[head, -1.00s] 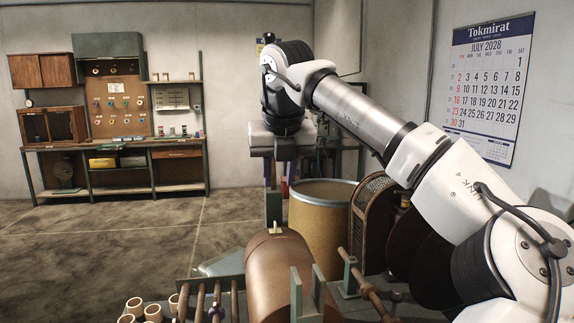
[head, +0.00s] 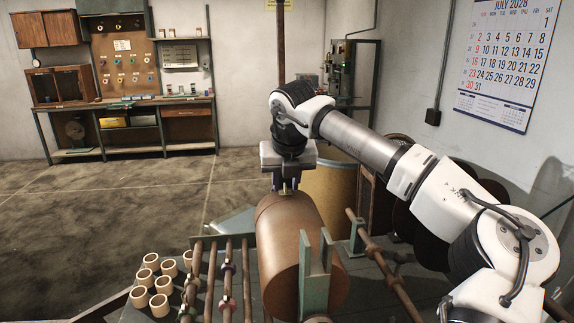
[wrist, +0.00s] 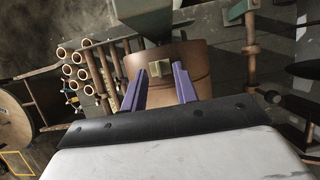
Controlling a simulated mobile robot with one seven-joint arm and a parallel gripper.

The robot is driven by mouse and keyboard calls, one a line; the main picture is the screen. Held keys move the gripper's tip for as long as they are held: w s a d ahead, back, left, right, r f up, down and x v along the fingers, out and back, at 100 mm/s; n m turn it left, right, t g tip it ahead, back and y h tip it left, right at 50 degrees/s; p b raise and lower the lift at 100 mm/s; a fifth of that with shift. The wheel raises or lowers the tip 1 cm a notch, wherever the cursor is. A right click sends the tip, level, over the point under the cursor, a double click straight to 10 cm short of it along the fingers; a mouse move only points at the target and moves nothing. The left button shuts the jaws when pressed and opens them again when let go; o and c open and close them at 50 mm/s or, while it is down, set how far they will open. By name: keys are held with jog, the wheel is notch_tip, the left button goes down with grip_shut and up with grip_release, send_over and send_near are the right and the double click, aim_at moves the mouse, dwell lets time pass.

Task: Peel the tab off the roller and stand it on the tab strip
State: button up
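The roller (head: 285,240) is a large brown cylinder lying below my gripper; it also shows in the wrist view (wrist: 195,62). The tab (wrist: 159,67) is a small pale yellowish block on the roller. My gripper (wrist: 159,70) has two purple fingers, spread apart, one on each side of the tab with gaps between. In the head view my gripper (head: 287,188) is just above the roller's far end, and the tab is hidden or too small to tell. I cannot identify the tab strip for certain.
Several pale cardboard cores (head: 150,275) stand left of the roller, beside thin brown rods (head: 228,280). A green-grey bracket (head: 314,280) rises at the roller's near end. A brown drum (head: 330,180) stands behind.

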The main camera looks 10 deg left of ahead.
jog(key=shift+w+f, duration=0.1)
jog(key=shift+f, duration=0.15)
grip_shut()
dwell(0.4)
jog(key=shift+r, duration=0.15)
jog(key=shift+r+p, duration=1.75)
jog(key=shift+r, duration=0.7)
